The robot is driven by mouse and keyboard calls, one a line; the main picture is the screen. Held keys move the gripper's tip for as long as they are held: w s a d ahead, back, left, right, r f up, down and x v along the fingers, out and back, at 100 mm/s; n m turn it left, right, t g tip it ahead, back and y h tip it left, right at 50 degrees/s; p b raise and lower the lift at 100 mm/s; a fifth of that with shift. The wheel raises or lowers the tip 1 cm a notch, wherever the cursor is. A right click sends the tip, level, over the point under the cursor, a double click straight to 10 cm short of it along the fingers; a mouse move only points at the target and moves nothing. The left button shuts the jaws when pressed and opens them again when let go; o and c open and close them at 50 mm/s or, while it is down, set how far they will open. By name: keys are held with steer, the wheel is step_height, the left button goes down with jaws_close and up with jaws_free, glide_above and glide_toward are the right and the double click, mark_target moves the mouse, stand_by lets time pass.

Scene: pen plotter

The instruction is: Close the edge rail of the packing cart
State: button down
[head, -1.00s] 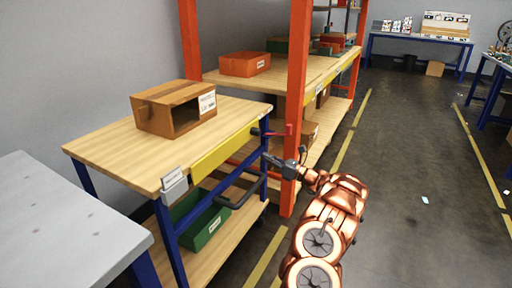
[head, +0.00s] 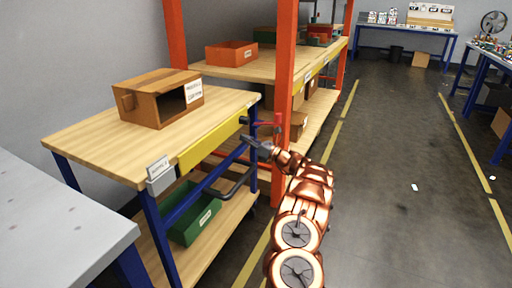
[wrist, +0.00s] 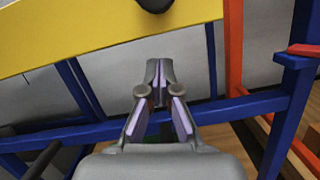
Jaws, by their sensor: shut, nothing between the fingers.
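The packing cart (head: 90,137) has a light wood top and blue legs. Its yellow edge rail (head: 212,145) runs along the aisle side, below the top's edge. In the wrist view the rail (wrist: 60,36) slants across the upper left, with a dark round knob (wrist: 154,4) at the top edge. My gripper (head: 246,139) is near the rail's far right end. In the wrist view my gripper (wrist: 160,68) is shut and empty, its tips below the rail's lower edge in the picture. I cannot tell whether they touch anything.
A wooden box (head: 140,107) stands on the cart top. A green bin (head: 195,222) is on the lower shelf. An orange rack post (head: 282,100) stands close by my gripper. A grey table (head: 50,235) is at near left.

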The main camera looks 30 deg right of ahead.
mark_target(248, 118)
steer(key=shift+d+r, duration=0.25)
steer(key=shift+r, duration=0.7)
steer(key=shift+d+r, duration=0.2)
steer(key=shift+r, duration=0.7)
steer(key=shift+r+p, duration=1.9)
steer(key=shift+r, duration=1.8)
steer(key=f, duration=0.1)
steer(key=f+b, duration=0.1)
steer(key=f, duration=0.2)
steer(key=shift+s+a+f, duration=0.1)
steer(key=shift+a+f, duration=0.2)
steer(key=shift+f, duration=0.1)
steer(key=p+v, duration=0.1)
steer(key=v, duration=0.9)
steer(key=shift+s+f, duration=0.1)
